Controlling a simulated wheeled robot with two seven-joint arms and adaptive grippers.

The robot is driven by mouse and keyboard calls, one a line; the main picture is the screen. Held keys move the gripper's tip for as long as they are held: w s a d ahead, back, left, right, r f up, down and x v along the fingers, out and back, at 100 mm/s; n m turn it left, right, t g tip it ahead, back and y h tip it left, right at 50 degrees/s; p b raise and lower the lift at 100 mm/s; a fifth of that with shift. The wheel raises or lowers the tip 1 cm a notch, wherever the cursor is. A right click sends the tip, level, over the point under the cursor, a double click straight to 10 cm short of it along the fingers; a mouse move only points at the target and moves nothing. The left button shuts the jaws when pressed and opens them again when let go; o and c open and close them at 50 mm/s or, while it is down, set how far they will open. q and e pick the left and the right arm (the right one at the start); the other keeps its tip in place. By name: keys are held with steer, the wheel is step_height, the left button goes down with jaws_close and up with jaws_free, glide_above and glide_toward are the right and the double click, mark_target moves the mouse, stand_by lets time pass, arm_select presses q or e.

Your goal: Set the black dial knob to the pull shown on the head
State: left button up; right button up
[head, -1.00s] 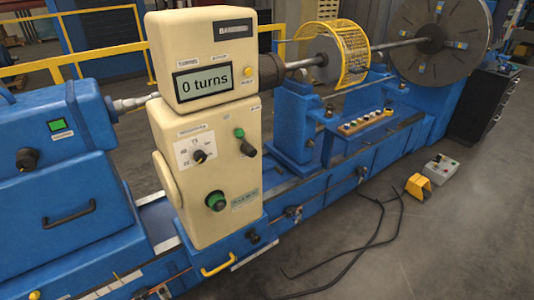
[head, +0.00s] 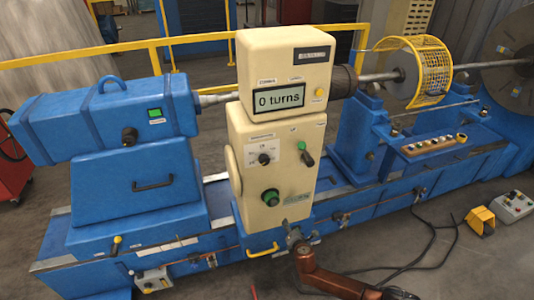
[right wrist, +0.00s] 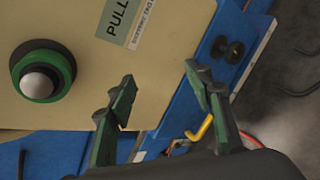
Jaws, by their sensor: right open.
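The scale's marks are too small to read. Below it is a green-ringed knob (head: 271,196), with a plate (head: 297,198) to its right. In the right wrist view, a green-ringed knob (right wrist: 42,72) is at the left and a plate reading "PULL" (right wrist: 125,20), cut off, at the top. The display (head: 278,101) reads "0 turns". My right gripper (head: 295,238) is low in front of the head; its fingers (right wrist: 160,82) are apart and empty. My left gripper is out of view.
A green-and-black lever (head: 306,155) is right of the dial. A yellow handle (head: 262,250) is low on the blue bed. A tray of small parts (head: 434,144), a yellow pedal (head: 480,219) and black cables (head: 430,255) are to the right.

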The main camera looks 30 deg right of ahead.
steer(key=w+a+r+n+t+p, duration=0.1)
steer(key=w+a+r+n+t, duration=0.1)
steer(key=r, duration=0.7)
steer(key=w+a+r+n+t+p, duration=0.1)
steer(key=w+r+n+p, duration=0.1)
steer(key=r, duration=0.7)
steer(key=n+t+y+p, duration=0.1)
steer(key=n+t+p, duration=0.2)
steer(key=n+t, duration=0.15)
glide_toward(265, 163)
steer(key=w+r, duration=0.1)
steer(key=w, duration=0.2)
arm_select(q)
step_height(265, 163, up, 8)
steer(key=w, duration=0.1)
steer(key=shift+p, duration=0.3)
arm_select(e)
steer(key=shift+n+g, duration=0.45)
steer(key=shift+g, duration=0.1)
steer(key=x, duration=0.7)
steer(key=shift+w+d+f, duration=0.1)
steer(key=shift+d, duration=0.3)
steer(key=shift+c, duration=0.4)
steer(key=c, duration=1.1)
